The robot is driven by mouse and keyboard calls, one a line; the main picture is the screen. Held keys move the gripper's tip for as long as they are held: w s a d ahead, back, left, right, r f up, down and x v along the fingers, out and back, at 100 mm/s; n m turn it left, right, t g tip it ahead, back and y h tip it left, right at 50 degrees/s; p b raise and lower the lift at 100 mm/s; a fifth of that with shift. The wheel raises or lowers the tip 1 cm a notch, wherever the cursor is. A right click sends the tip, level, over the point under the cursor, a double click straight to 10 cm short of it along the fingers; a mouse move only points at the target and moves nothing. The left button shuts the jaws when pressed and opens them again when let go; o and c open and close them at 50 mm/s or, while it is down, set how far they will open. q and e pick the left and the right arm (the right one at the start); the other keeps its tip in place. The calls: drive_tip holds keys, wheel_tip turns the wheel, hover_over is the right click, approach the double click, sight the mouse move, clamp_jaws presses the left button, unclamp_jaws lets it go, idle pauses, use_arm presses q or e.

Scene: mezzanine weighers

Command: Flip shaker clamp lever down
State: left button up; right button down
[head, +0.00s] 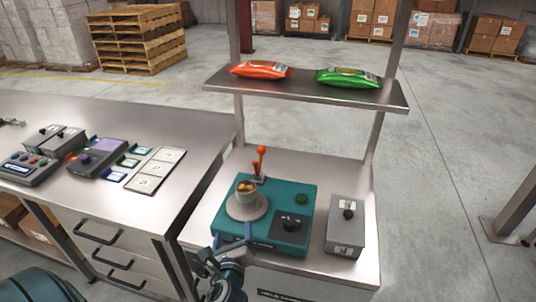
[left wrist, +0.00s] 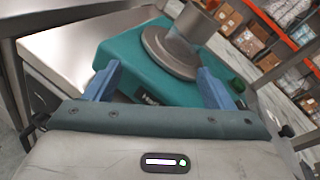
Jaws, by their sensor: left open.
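The teal shaker (head: 262,237) sits on the right-hand metal bench. A cup (head: 245,192) with something orange inside stands on its round grey plate (head: 240,209). The orange-red clamp lever (head: 261,160) stands upright at the back of the shaker. My left gripper (head: 232,247) is at the shaker's front left edge, open and empty, with blue fingers. The left wrist view shows both fingers (left wrist: 158,85) spread in front of the shaker (left wrist: 135,68), with the plate (left wrist: 168,52) beyond. The lever cannot be made out there. My right gripper is not in view.
A grey box with a black knob (head: 346,225) stands right of the shaker. A shelf (head: 300,88) above holds an orange bag (head: 260,70) and a green bag (head: 347,78). Posts support it. The left bench (head: 190,150) carries several devices and cards.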

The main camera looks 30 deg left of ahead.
use_arm(q)
drive_tip(key=s+d+f+n+g+h, duration=0.1)
drive_tip(key=s+f+n+g+h, duration=0.45)
drive_tip(key=s+f+n, duration=0.9)
wheel_tip(320, 180, down, 25)
drive_tip(key=s+d+n+g+b, duration=0.1)
drive_tip(key=s+n+g, duration=0.1)
drive_tip(key=n+g, duration=0.35)
drive_tip(key=s+f+n+g+h+b, duration=0.1)
drive_tip(key=s+f+n, duration=0.3)
drive_tip(key=s+f, duration=1.4)
drive_tip(key=s, duration=0.3)
drive_tip(key=shift+s+a+f+g+h, duration=0.25)
drive_tip(key=shift+a+f+g+h, duration=0.05)
drive_tip(key=shift+f+h, duration=0.1)
